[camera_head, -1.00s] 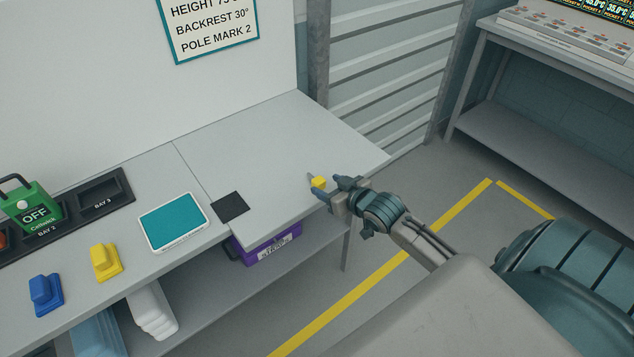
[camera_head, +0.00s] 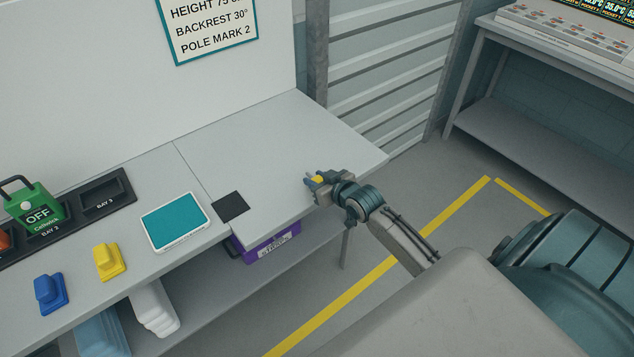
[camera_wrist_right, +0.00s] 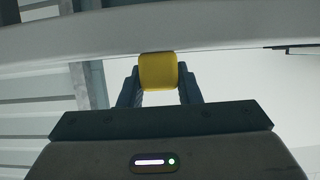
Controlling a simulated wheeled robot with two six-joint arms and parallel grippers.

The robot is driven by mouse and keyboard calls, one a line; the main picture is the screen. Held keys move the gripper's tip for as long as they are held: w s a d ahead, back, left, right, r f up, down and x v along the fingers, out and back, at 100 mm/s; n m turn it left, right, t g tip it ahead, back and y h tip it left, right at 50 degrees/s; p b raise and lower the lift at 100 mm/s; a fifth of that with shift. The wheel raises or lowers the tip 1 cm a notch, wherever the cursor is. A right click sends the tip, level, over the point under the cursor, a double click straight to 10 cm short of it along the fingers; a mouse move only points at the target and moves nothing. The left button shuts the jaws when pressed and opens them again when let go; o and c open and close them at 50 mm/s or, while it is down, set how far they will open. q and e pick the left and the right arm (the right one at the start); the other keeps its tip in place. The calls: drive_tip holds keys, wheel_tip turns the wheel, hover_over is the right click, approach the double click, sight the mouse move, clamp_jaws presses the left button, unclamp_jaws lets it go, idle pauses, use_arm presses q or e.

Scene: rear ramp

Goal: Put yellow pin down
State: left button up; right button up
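The yellow pin (camera_head: 318,179) is between the fingers of my right gripper (camera_head: 313,181), over the right end of the grey bench (camera_head: 270,150). In the right wrist view the yellow pin (camera_wrist_right: 158,71) shows as a rounded yellow block with a finger of the right gripper (camera_wrist_right: 158,85) against each side. The gripper is shut on it. I cannot tell whether the pin touches the bench top. My left gripper is not in view.
A black square (camera_head: 230,206) and a teal-screened tablet (camera_head: 174,221) lie on the bench. A purple bin (camera_head: 268,245) sits below. The bench top around the pin is clear.

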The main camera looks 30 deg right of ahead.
sight(317, 179)
drive_tip(key=shift+c, duration=0.5)
drive_tip(key=shift+r, duration=0.35)
wheel_tip(317, 179, up, 3)
drive_tip(key=shift+s+a+f+b, duration=0.1)
drive_tip(key=shift+s+f+b, duration=0.05)
drive_tip(key=shift+b, duration=0.6)
drive_tip(key=s+a+b, duration=0.1)
drive_tip(key=s+a, duration=0.3)
drive_tip(key=s, duration=0.2)
drive_tip(key=s+a+r+b, duration=0.1)
drive_tip(key=s+a+b, duration=0.1)
drive_tip(key=s+a, duration=0.2)
drive_tip(key=v, duration=0.3)
drive_tip(key=shift+s+f, duration=0.3)
drive_tip(key=shift+s, duration=0.05)
